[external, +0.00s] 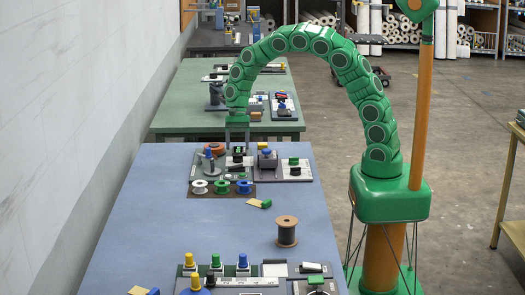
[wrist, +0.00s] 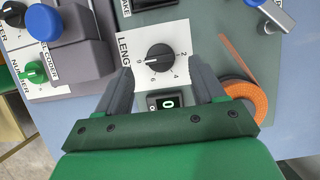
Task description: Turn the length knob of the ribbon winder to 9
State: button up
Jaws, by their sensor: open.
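The length knob (wrist: 160,57) is a round black dial on a white plate marked LENGTH in the wrist view. Digits ring it, with 2 at its right, 4 and 6 on the side nearer my gripper; I cannot tell for sure which digit its pointer marks. In the external view my gripper (external: 237,143) points down over the panel and largely hides the knob.
A grey block with a blue knob (wrist: 43,22) and a green knob (wrist: 35,70) are at the left. An orange spool (wrist: 246,98) lies close to the right finger. Coloured spools (external: 222,187) sit in front of the panel on the blue table (external: 170,225).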

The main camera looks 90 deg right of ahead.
aim_at(238, 157)
jog(key=shift+x, duration=1.9)
jog(key=c, duration=1.1)
jog(key=shift+n, duration=0.6)
jog(key=o, duration=1.1)
jog(key=shift+r, duration=0.15)
